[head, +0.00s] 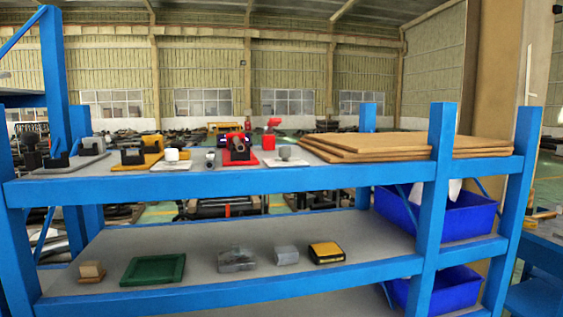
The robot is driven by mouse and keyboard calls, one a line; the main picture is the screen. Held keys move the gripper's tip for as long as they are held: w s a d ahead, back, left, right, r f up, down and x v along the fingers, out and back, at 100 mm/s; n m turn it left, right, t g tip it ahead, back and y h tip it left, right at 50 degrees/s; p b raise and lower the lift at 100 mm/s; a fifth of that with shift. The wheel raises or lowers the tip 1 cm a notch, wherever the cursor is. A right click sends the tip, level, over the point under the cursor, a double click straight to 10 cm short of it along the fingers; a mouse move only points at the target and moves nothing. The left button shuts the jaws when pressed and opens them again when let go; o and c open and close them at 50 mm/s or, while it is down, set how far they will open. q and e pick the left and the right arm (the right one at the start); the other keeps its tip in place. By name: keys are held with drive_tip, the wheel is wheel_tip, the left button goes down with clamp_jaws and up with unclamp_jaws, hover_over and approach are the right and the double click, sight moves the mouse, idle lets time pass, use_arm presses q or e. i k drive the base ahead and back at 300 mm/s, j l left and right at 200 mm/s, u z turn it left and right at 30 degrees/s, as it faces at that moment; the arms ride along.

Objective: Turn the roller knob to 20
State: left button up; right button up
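Several small devices stand in a row on the top deck (110,170) of a blue rack. A white round knob (172,154) sits on a white plate, and a grey knob (285,152) sits on another white plate further right. Between them is a red device (241,155) with a dark grey cylinder on its front. I cannot tell which of these is the roller knob. No scale or number is readable at this size. Neither of my grippers is in view, and nothing touches the devices.
A yellow-based black device (152,160), a grey device (62,160) and a red tool (268,140) share the deck. Brown boards (365,148) are stacked at its right. The lower shelf (210,252) holds a green tray (153,283) and small items. Blue bins (455,222) stand at right.

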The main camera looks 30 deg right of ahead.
sight(284, 150)
drive_tip(key=l, duration=0.5)
drive_tip(key=i+l+z, duration=0.15)
drive_tip(key=l, duration=0.8)
drive_tip(key=i+l+z, duration=0.15)
drive_tip(key=l, duration=0.35)
drive_tip(key=i+l, duration=0.1)
drive_tip(key=l, duration=0.4)
drive_tip(key=i+l+z, duration=0.1)
drive_tip(key=l, duration=0.35)
